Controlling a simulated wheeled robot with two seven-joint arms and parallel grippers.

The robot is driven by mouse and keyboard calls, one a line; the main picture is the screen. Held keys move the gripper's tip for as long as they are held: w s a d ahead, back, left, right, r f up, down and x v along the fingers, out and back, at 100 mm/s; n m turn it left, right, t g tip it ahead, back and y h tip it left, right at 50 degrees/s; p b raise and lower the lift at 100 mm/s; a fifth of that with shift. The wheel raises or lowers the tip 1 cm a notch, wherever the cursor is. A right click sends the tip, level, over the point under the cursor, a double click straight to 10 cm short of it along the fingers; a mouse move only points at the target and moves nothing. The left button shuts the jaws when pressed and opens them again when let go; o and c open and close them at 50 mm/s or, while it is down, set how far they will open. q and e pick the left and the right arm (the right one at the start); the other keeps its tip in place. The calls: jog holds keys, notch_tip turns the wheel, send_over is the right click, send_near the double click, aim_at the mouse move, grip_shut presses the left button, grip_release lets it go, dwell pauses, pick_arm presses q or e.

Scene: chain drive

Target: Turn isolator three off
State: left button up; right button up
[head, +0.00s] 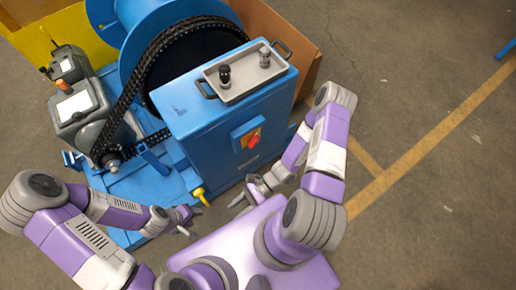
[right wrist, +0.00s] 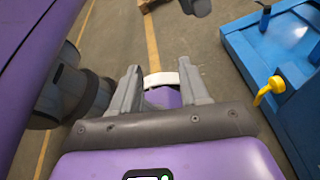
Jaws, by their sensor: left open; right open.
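A red rotary switch (head: 253,141) on a yellow plate sits in a blue box on the front of the blue cabinet (head: 200,130). It looks like an isolator, but no number is readable and the knob's setting is too small to tell. My right gripper (head: 240,195) is open and empty, in front of and below the switch, apart from it. It also shows in the right wrist view (right wrist: 160,88), with nothing between the fingers. My left gripper (head: 194,224) is open and empty, lower left, near a yellow handle-like part (head: 198,193), which also shows in the right wrist view (right wrist: 268,88).
A grey tray (head: 240,88) on the cabinet top holds a black knobbed part (head: 225,76) and a grey one (head: 265,57). A black chain (head: 128,92) runs round a large wheel to a small sprocket near a grey motor (head: 80,103).

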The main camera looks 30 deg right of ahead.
jog(key=w+d+f+m+t+y+b, duration=0.1)
jog(key=w+f+m+t+y, duration=0.1)
jog(key=w+m+t, duration=0.35)
jog(key=m+t+h+b, duration=0.4)
jog(key=m+t+h, duration=1.05)
jog(key=m, duration=0.45)
send_near(256, 144)
jog(key=w, duration=0.2)
jog(key=shift+n+g+h, duration=0.25)
jog(key=shift+g, duration=0.15)
jog(key=w, duration=0.2)
jog(key=w+b, duration=0.1)
jog(key=w, duration=0.3)
jog(key=shift+w+a+r, duration=0.1)
jog(key=shift+a+r, duration=0.15)
jog(key=shift+a, duration=0.1)
jog(key=shift+w, duration=0.6)
pick_arm(q)
notch_tip(256, 144, down, 8)
jog(key=shift+r, duration=0.2)
pick_arm(e)
jog(key=shift+r, duration=0.1)
pick_arm(q)
jog(key=shift+w, duration=0.1)
pick_arm(e)
grip_shut()
